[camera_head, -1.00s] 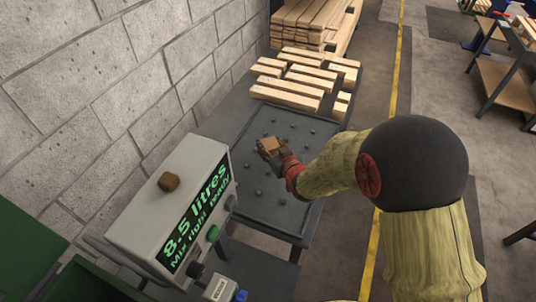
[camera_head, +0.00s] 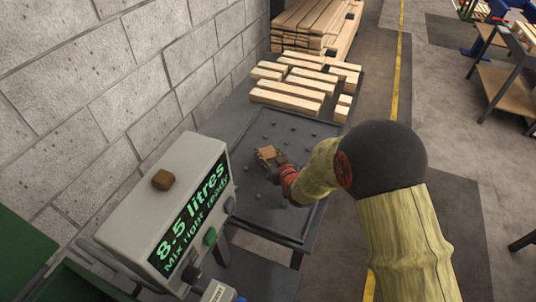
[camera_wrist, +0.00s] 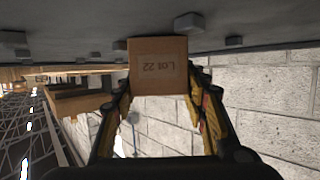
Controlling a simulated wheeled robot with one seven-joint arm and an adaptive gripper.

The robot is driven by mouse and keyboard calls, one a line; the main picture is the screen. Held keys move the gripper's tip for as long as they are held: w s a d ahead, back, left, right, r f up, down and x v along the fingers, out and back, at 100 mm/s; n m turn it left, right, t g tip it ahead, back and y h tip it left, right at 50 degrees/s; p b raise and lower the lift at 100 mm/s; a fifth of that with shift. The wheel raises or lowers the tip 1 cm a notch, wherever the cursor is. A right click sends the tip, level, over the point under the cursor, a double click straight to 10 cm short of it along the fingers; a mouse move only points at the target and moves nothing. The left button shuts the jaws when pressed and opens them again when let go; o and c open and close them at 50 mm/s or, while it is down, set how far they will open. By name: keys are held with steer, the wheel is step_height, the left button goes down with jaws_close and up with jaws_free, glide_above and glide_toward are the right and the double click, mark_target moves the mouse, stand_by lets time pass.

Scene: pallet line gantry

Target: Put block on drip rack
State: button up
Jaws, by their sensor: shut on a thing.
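A brown block (camera_head: 267,153) is held at the tip of my gripper (camera_head: 272,160) over the middle of the drip rack (camera_head: 255,212), a dark tray dotted with small raised nubs. In the wrist view, the block (camera_wrist: 158,78) has a label reading "Lot 22" upside down. My gripper (camera_wrist: 160,98) is shut on it, with one finger at each side. The rack (camera_wrist: 80,30) fills the top of the wrist view, with nubs around the block. I cannot tell whether the block touches the rack.
A grey console (camera_head: 155,205) with a green display stands in front of the rack, with a brown lump (camera_head: 163,179) on top. Light wooden bars (camera_head: 285,98) lie behind the rack. A block wall (camera_head: 90,85) runs along the left.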

steer(key=o, duration=1.3)
steer(key=shift+f, duration=0.15)
